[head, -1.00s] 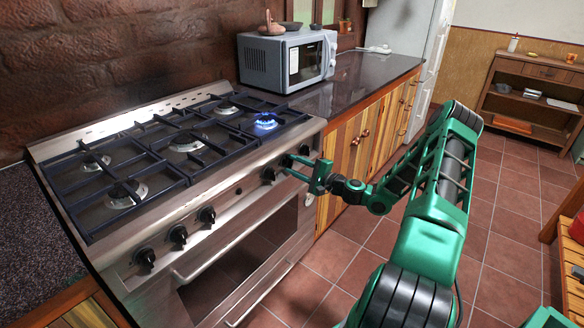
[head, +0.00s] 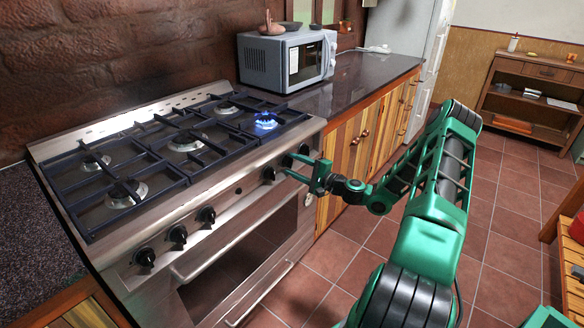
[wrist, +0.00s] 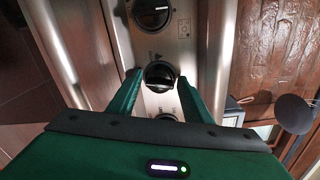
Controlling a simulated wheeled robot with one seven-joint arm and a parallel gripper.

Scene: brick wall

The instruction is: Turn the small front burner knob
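The stove front (head: 232,200) carries a row of black knobs. In the wrist view a black knob (wrist: 160,74) sits between my two green fingertips, with a gap showing on each side. My gripper (wrist: 159,78) is open around this knob. A larger-looking knob (wrist: 151,13) lies beyond it at the top of the wrist view. Another knob below is mostly hidden by my gripper. In the head view my gripper (head: 291,165) is at the right end of the knob row. A blue flame (head: 265,121) burns on the right front burner.
A long oven handle (head: 235,240) runs below the knobs. A microwave (head: 287,58) stands on the dark counter to the right of the stove. Wooden cabinets (head: 350,143) are below that counter. The tiled floor (head: 315,275) in front of the oven is clear.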

